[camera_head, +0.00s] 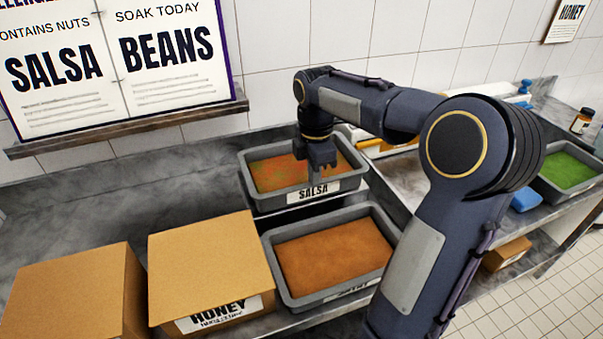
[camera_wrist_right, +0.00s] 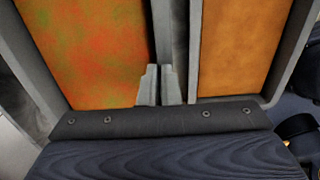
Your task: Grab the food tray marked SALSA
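The SALSA tray (camera_head: 327,190) is a grey tray of mottled red, orange and green food with a white SALSA label on its front. It stands at the back of the counter against the wall. My right gripper (camera_head: 315,178) reaches down to its front rim, just above the label. In the right wrist view the two fingers (camera_wrist_right: 161,85) are close together with the tray's rim (camera_wrist_right: 155,30) between them; they look shut on it. The mottled food (camera_wrist_right: 85,50) lies on one side of the fingers. My left gripper is not in view.
A second grey tray of plain orange food (camera_head: 335,257) stands close in front, its label mostly unreadable. A cardboard HONEY box (camera_head: 210,262) and another box (camera_head: 75,295) stand at left. A tray of green food (camera_head: 568,172) is at far right. A sign board (camera_head: 120,55) hangs above.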

